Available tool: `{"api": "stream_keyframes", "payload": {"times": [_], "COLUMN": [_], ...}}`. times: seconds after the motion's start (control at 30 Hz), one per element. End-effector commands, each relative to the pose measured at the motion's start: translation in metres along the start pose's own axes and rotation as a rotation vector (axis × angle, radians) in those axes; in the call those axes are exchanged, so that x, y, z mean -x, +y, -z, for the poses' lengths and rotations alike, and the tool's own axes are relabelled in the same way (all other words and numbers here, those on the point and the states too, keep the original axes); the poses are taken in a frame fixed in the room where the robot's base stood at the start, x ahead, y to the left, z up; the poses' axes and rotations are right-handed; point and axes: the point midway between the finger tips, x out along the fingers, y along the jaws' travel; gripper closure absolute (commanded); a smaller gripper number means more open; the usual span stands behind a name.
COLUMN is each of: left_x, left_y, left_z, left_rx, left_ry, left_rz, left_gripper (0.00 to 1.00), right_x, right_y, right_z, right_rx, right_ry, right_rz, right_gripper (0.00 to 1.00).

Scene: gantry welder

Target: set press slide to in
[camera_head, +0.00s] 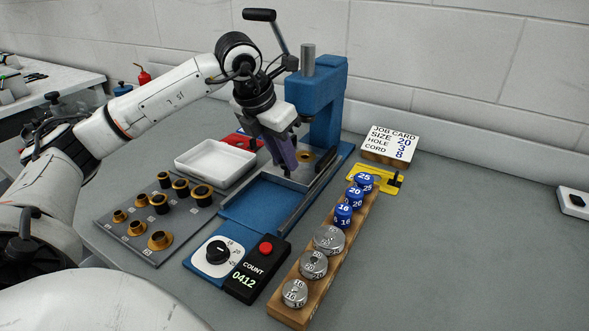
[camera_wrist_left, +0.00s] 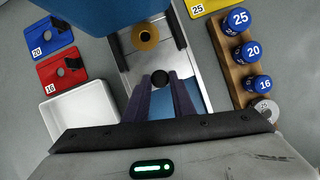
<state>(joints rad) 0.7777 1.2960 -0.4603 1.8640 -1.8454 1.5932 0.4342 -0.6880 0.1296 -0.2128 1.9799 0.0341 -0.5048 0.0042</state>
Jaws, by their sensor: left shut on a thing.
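The press (camera_head: 325,105) is a blue upright frame with a steel ram on top and a black-handled lever. Its slide (camera_head: 310,172) is a silver plate at the far end of the blue track, beside the press column. A brass ring (camera_wrist_left: 145,37) sits on the slide near the blue press head. A round black knob (camera_wrist_left: 160,77) stands on the slide's near part. My left gripper (camera_wrist_left: 161,82) has its purple fingers on either side of this knob and is shut on it. In the head view, my left gripper (camera_head: 289,165) partly hides the slide and knob.
A white tray (camera_head: 215,162) and a grey board (camera_head: 133,222) of brass and black bushings lie left of the track. A wooden rack (camera_head: 293,314) of blue and silver weights runs along the right. A counter box (camera_head: 257,270) stands in front. Free table lies right.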

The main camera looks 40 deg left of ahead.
Motion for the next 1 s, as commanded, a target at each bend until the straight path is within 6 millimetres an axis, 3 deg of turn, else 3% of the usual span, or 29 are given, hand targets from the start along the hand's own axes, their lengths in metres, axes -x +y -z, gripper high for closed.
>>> {"api": "stream_keyframes", "payload": {"times": [0.1,0.37,0.4,0.5,0.83,1.0], "left_x": [0.0,0.001,0.001,0.0,0.002,0.025], "left_y": [0.009,0.01,0.009,0.009,0.008,0.009], "left_z": [-0.001,-0.003,-0.004,-0.004,-0.002,-0.003], "left_rx": [0.014,0.016,0.016,0.014,0.013,0.013], "left_ry": [-0.005,-0.01,-0.01,-0.009,-0.004,-0.008], "left_rz": [-0.002,-0.004,-0.004,-0.004,-0.003,-0.005], "left_gripper": [1.0,1.0,0.74,0.58,0.58,0.58], "right_x": [0.0,0.002,0.002,0.002,0.001,0.002], "right_y": [0.0,-0.001,-0.001,-0.002,-0.002,-0.002], "right_z": [0.003,0.012,0.013,0.013,0.01,0.009], "right_rx": [0.0,-0.001,-0.001,-0.002,-0.003,-0.004], "right_ry": [0.005,0.022,0.024,0.025,0.02,0.015], "right_rz": [0.0,0.002,0.002,0.002,0.003,0.003], "right_gripper": [0.69,0.69,0.69,0.69,0.69,0.69]}}
